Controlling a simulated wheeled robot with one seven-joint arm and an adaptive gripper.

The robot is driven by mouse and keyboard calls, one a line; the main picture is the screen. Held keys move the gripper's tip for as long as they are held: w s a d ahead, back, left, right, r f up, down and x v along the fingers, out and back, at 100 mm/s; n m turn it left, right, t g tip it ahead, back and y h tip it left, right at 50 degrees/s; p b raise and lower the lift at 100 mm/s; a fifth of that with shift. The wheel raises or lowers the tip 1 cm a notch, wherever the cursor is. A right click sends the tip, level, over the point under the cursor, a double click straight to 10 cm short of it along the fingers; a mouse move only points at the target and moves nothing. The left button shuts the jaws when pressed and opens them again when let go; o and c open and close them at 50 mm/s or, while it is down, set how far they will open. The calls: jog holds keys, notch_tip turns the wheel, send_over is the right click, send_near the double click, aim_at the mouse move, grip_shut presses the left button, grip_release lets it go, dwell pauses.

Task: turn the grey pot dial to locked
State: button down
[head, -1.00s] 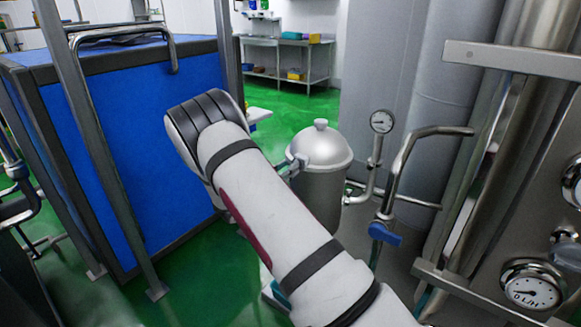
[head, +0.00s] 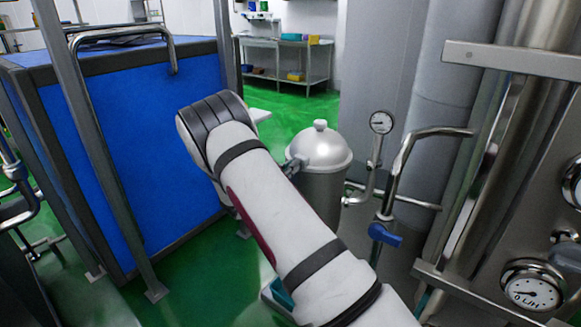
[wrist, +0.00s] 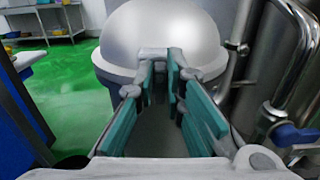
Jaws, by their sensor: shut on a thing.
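The grey pot (head: 322,190) stands upright on the floor with its domed lid on. Its lid (wrist: 165,28) fills the top middle of the wrist view. My gripper (wrist: 162,65) is at the near side of the pot, just below the lid rim. Its teal-padded fingers are closed in on the grey dial at the pot's side. The dial is largely hidden by the fingertips, so its setting cannot be read. In the head view my arm hides most of the gripper; only a small dark part shows beside the pot.
A pipe with a blue-handled valve (head: 384,235) and a gauge (head: 381,122) stand close right of the pot. A steel machine (head: 510,200) is further right. A blue-panelled unit (head: 130,150) is at left. Green floor (head: 285,112) is open behind.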

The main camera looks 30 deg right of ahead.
jog(key=shift+m, duration=0.3)
jog(key=m, duration=0.5)
jog(key=s+f+m+b, duration=0.1)
jog(key=m, duration=1.1)
jog(key=shift+s+d+f+b, duration=0.2)
jog(key=shift+s+f+b, duration=0.05)
jog(key=shift+f+b, duration=0.1)
jog(key=shift+m, duration=0.3)
jog(key=c, duration=1.7)
grip_release()
jog(key=shift+o, duration=0.2)
jog(key=v, duration=1.2)
